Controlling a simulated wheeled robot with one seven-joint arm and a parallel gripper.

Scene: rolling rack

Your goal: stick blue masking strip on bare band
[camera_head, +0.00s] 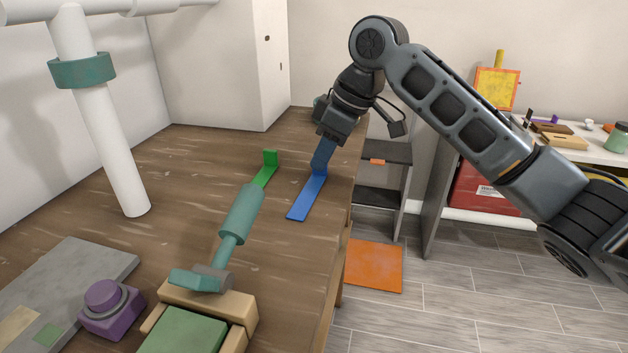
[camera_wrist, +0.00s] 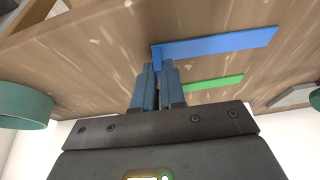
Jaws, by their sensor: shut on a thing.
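The blue masking strip (camera_head: 307,198) is a long flat piece with an upturned tab at its far end, at the bench's right side. My gripper (camera_head: 322,150) points down at that end, shut on the tab. In the wrist view the fingertips (camera_wrist: 159,70) close around the tab, and the strip (camera_wrist: 220,43) stretches to the right. I cannot tell if the strip touches the bench or is slightly raised.
A green strip (camera_head: 267,176) with its own tab lies left of the blue one. A teal-handled tool (camera_head: 240,215) leans on a wooden frame (camera_head: 245,307). A purple knob block (camera_head: 110,315) and a white post (camera_head: 100,130) stand left. Bare wood lies between.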

